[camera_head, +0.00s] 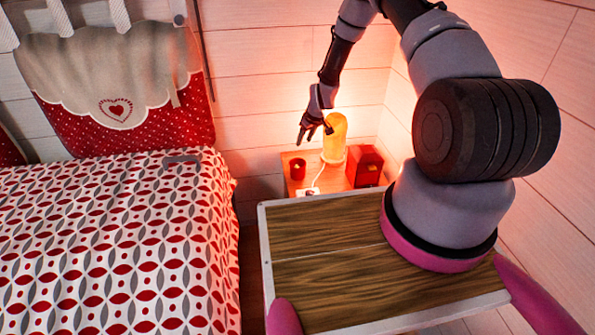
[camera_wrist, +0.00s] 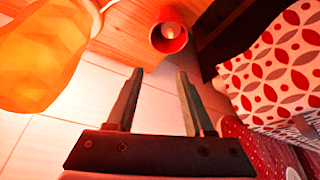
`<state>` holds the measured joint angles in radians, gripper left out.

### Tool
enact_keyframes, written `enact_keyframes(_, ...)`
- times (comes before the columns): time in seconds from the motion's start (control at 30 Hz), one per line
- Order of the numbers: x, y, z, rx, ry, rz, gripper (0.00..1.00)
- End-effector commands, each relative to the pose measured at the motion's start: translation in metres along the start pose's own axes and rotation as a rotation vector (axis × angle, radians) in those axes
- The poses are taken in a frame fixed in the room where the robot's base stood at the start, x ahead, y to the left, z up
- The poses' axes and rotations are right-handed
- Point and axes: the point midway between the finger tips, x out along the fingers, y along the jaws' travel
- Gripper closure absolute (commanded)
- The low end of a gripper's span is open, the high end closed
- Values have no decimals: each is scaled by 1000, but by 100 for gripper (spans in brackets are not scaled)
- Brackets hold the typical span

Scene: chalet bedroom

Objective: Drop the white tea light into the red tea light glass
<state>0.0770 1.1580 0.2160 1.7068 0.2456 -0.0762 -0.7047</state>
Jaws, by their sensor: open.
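The red tea light glass (camera_head: 298,172) stands on the wooden nightstand, left of the lamp. In the wrist view the glass (camera_wrist: 156,42) shows at the top, its mouth partly towards me. A small round pale thing, apparently the white tea light (camera_wrist: 171,30), shows inside the glass, tinted by the warm light. My gripper (camera_head: 314,136) is above the nightstand, higher than the glass and a little to its right. In the wrist view my gripper (camera_wrist: 159,73) has its two fingers wide apart with nothing between them, and the glass lies beyond the fingertips.
A glowing orange lamp (camera_head: 335,145) stands close to my gripper, with a red box (camera_head: 365,167) to its right. A small white item (camera_head: 308,191) lies at the nightstand's front edge (camera_head: 325,186). The bed (camera_head: 120,240) is to the left.

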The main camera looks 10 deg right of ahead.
Motion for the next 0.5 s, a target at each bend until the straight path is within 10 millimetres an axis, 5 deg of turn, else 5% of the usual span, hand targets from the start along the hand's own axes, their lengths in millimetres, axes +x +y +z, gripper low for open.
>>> enact_keyframes(0.23, -53, 1, -1, 0, 2, 2, 48)
enact_keyframes(0.5, -80, 0, 0, 0, 0, 0, 48)
